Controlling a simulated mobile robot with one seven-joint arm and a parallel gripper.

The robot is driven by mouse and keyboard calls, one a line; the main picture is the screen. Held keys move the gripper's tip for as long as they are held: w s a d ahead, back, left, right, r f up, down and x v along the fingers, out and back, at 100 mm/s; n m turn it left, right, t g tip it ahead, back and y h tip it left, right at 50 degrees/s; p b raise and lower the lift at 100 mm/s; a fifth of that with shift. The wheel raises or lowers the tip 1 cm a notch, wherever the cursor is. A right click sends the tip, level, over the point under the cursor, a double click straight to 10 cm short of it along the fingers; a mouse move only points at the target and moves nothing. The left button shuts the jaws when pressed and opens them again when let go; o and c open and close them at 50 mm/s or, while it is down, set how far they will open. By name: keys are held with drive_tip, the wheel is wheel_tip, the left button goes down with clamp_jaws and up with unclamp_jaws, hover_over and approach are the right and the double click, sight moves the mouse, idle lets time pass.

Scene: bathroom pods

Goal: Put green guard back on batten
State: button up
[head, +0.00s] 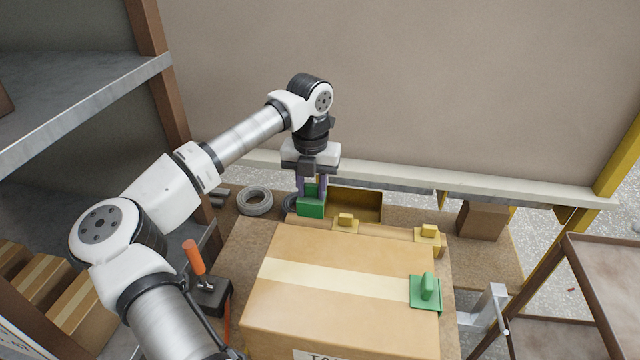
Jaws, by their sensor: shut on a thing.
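My gripper (311,188) points straight down behind the cardboard box and is shut on a green guard (311,207). The guard is at the left end of the tan batten (386,231), which runs along the box's far edge. I cannot tell whether the guard touches the batten or hangs just above it. Two yellow pieces sit along the batten, one near its middle (346,221) and one near its right end (428,233). A second green guard (426,291) sits on the box's right edge, apart from my gripper.
The taped cardboard box (335,315) fills the front of the bench. An open yellow-brown bin (358,204) stands close right of my gripper. A grey roll (255,201) lies to its left. An orange-handled tool (194,257) stands at left, near metal shelves (75,90).

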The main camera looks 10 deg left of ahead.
sight(314, 222)
drive_tip(key=shift+w+f+b, duration=0.15)
drive_tip(key=shift+f+b, duration=0.75)
drive_tip(key=shift+f, duration=1.15)
drive_tip(key=shift+w+f+b, duration=0.1)
drive_tip(key=shift+f+b, duration=0.75)
drive_tip(key=shift+f, duration=1.15)
drive_tip(key=shift+w, duration=0.25)
drive_tip(key=o, duration=1.1)
drive_tip(key=shift+c, duration=0.2)
